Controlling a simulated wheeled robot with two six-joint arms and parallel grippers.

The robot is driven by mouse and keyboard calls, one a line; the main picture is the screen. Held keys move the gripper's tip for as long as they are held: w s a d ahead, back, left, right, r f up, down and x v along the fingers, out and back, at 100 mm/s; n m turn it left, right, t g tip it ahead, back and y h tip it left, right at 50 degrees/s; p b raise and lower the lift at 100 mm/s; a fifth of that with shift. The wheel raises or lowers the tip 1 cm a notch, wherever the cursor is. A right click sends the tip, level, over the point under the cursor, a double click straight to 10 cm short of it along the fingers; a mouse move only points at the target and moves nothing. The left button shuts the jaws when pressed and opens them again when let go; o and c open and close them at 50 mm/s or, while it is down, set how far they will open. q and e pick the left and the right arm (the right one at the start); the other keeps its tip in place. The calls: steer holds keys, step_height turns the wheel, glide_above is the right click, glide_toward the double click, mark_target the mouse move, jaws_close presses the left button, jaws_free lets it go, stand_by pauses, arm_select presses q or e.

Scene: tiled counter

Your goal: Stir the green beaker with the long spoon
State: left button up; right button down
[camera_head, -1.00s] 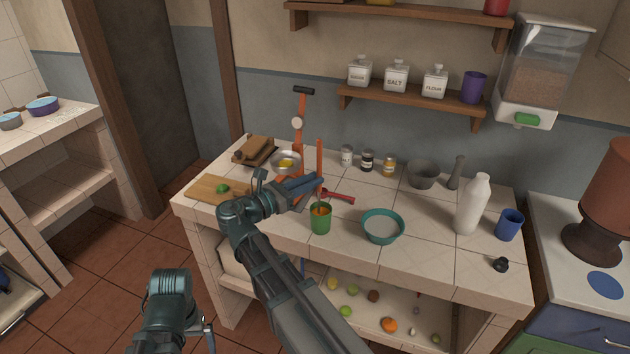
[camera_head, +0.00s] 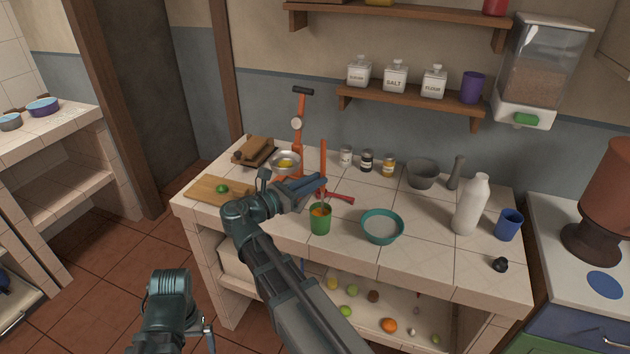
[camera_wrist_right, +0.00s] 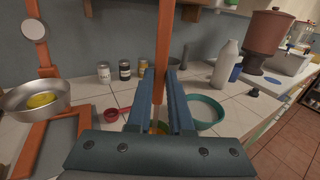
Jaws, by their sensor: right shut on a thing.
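The green beaker (camera_head: 320,222) stands on the tiled counter, left of the teal bowl, with something orange inside. My right gripper (camera_head: 318,183) is shut on the long spoon (camera_head: 323,158), whose orange-brown handle stands nearly upright. The spoon also rises between the fingers in the right wrist view (camera_wrist_right: 163,55). Its lower end goes down into the beaker's mouth; the tip is hidden inside. In the right wrist view the fingers mostly hide the beaker. My left arm is low at the bottom left of the head view; its fingertips do not show.
A teal bowl (camera_head: 382,228) stands just right of the beaker. An orange scale (camera_head: 299,130) with a metal bowl (camera_head: 285,160) and a cutting board (camera_head: 215,190) are to the left. Jars (camera_head: 367,161) and a white bottle (camera_head: 470,207) stand behind and right.

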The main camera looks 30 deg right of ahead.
mark_target(322, 145)
steer(key=shift+r, duration=0.1)
step_height(322, 145, up, 9)
steer(key=p, duration=0.9)
steer(key=shift+r+p, duration=0.2)
steer(key=shift+p, duration=0.1)
stand_by(0.7)
step_height(322, 145, up, 4)
steer(key=p, duration=0.4)
steer(key=shift+d, duration=0.1)
stand_by(0.4)
